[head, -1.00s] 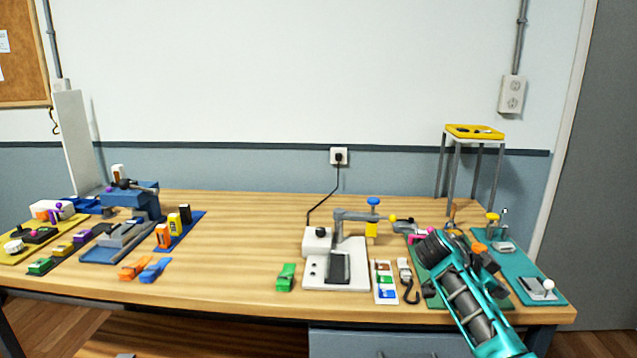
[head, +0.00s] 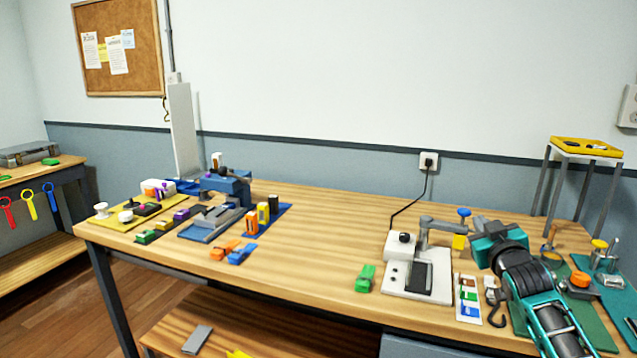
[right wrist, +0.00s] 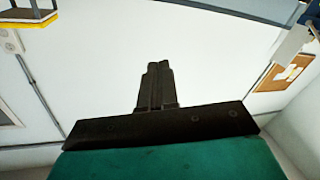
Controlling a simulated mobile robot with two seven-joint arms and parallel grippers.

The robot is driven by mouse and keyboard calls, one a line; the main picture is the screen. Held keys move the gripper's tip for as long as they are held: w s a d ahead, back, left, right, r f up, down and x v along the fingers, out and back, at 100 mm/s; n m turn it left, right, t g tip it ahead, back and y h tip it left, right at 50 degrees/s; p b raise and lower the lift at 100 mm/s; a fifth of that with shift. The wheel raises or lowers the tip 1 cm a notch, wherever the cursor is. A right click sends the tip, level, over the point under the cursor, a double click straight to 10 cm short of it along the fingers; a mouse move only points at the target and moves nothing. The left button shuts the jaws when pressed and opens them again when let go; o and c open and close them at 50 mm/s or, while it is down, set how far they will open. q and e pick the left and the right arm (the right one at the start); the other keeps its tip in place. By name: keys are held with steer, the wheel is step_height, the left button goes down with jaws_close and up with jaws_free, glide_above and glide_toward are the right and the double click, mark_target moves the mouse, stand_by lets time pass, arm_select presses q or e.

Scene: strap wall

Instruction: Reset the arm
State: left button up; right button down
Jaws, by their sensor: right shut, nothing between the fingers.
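My right arm, teal and dark grey, comes in from the lower right of the head view, over the right part of the wooden workbench (head: 320,260). My right gripper (right wrist: 158,70) shows in the right wrist view with its two dark fingers together and nothing between them. Behind the fingers are the white wall and, at the right, the corkboard (right wrist: 285,75). In the head view the fingers are hard to make out at the teal hand. My left gripper is in neither view.
A white clamp fixture (head: 418,278) stands close left of my right arm. A yellow-topped stand (head: 586,147) rises behind it. A blue vise (head: 226,187), a yellow mat (head: 118,222) and coloured clips lie at the left. The bench middle is fairly clear.

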steer(key=s+a+f+g+y, duration=0.1)
steer(key=s+a+f+g, duration=0.1)
steer(key=s+a+f, duration=0.55)
steer(key=s+a+f+g+y, duration=0.25)
steer(key=s+f, duration=0.65)
steer(key=f, duration=0.5)
steer(key=s+a+f+g, duration=0.1)
steer(key=s+a+f, duration=0.2)
steer(key=s, duration=0.7)
steer(key=s+a+f+g, duration=0.1)
steer(key=s+a+f, duration=0.3)
steer(key=s, duration=0.7)
steer(key=shift+f+g, duration=0.35)
steer(key=shift+f, duration=0.3)
steer(key=shift+a, duration=0.1)
